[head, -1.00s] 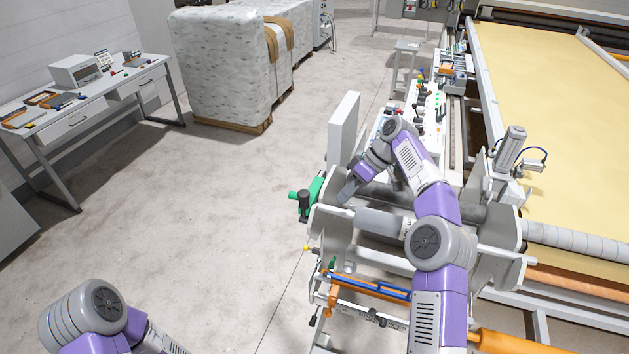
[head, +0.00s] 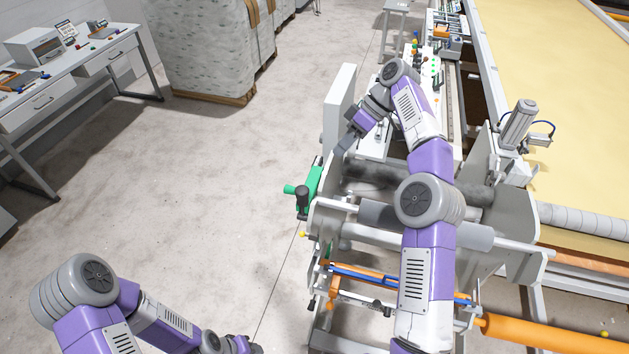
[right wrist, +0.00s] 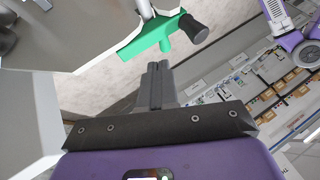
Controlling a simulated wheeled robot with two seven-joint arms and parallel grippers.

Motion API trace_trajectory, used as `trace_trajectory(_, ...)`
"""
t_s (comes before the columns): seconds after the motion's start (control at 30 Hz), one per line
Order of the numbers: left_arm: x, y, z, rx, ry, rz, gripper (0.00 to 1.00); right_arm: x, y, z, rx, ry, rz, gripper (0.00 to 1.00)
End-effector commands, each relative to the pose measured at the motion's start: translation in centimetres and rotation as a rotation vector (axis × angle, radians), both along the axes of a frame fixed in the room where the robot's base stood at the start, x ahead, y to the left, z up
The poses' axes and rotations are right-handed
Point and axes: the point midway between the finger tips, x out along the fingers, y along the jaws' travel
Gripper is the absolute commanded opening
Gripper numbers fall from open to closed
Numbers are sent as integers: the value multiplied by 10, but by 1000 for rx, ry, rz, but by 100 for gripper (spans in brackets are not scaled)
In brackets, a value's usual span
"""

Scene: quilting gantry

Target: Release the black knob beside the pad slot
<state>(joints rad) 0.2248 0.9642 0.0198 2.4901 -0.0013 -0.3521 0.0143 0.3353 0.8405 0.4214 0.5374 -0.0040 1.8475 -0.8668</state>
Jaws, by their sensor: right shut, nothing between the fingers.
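A black knob (head: 302,195) sits at the green bracket (head: 313,184) on the left side of the roller frame. The black knob (right wrist: 193,28) also shows in the right wrist view, at the right end of the green bracket (right wrist: 150,42). My right gripper (head: 341,147) is beyond the bracket in the head view, apart from the knob. In the right wrist view its fingers (right wrist: 158,70) are shut, with nothing between them. My left gripper (head: 247,348) is at the bottom edge, partly cut off, and its jaws are unclear. I cannot make out the pad slot.
A white upright panel (head: 339,115) stands close to my right gripper. Rollers (head: 380,213) and grey side plates (head: 497,215) lie under my right arm. An orange bar with a blue hose (head: 360,279) is nearer. Open floor (head: 220,180) lies to the left.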

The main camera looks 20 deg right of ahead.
Motion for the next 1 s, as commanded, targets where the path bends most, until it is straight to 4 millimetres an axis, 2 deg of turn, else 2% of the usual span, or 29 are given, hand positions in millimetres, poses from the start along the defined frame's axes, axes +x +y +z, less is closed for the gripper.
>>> trace_trajectory(0.03, 0, 0, -10, 0, 1, 0, 47, -1, 4, -9, 0, 0, 2, 0)
trace_trajectory(0.1, -1, 0, -17, 0, 1, 0, 47, -1, 10, -17, -1, 1, 2, 0)
trace_trajectory(0.53, 0, 0, -37, 0, 1, 0, 47, -4, 53, -69, 0, 2, 3, 0)
trace_trajectory(0.8, 0, 0, -40, 0, 1, 0, 47, -21, 73, -67, 0, -1, 1, 0)
trace_trajectory(1.0, 0, 0, -40, 0, 1, 0, 47, -28, 81, -66, -1, -1, 0, 0)
